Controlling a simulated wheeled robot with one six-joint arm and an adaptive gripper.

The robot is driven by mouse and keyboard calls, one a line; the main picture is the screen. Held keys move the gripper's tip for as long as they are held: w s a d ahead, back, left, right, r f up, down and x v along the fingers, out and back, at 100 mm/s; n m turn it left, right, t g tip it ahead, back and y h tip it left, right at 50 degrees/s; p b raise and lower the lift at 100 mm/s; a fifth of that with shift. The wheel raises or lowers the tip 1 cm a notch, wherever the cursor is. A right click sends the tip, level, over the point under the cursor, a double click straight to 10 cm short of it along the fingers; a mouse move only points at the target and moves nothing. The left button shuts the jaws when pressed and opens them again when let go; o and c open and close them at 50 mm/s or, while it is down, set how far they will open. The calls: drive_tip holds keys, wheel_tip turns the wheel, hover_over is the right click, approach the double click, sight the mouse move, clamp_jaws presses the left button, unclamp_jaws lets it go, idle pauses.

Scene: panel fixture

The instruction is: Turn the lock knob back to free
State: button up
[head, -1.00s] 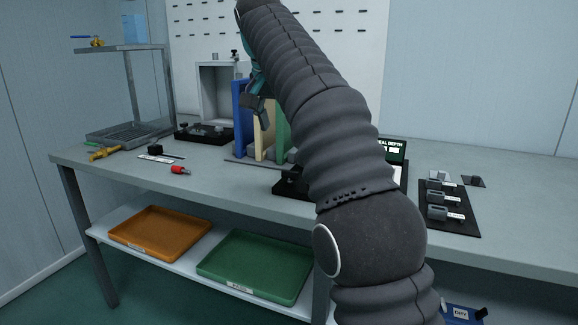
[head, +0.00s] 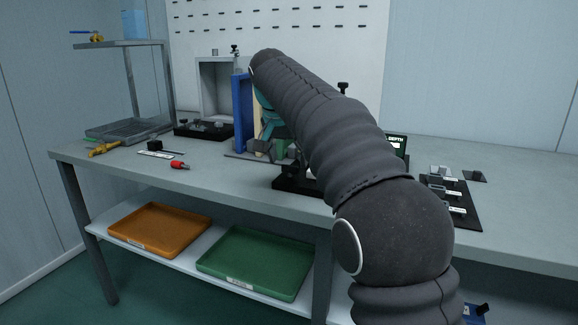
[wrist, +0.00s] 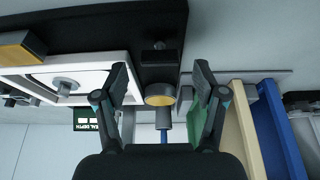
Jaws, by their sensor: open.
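My gripper (wrist: 162,88) is open in the wrist view, with one dark finger on each side of a grey cylinder with a yellow end face (wrist: 160,95). I cannot tell whether this is the lock knob, or whether the fingers touch it. A second round grey knob (wrist: 66,86) sits on a white-framed panel to the left of the fingers. In the head view my gripper (head: 268,138) is partly hidden by my arm, in front of the coloured upright plates. The fixture's black base (head: 290,184) is largely covered by my arm there.
The blue plate (wrist: 278,130), cream plate (wrist: 245,130) and green plate (wrist: 204,105) stand close to the right finger. A dark block (wrist: 160,54) lies beyond the cylinder. A yellow block (wrist: 22,48) is at upper left.

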drive_tip(key=shift+x, duration=1)
drive_tip(key=c, duration=1.1)
drive_tip(key=shift+c, duration=0.2)
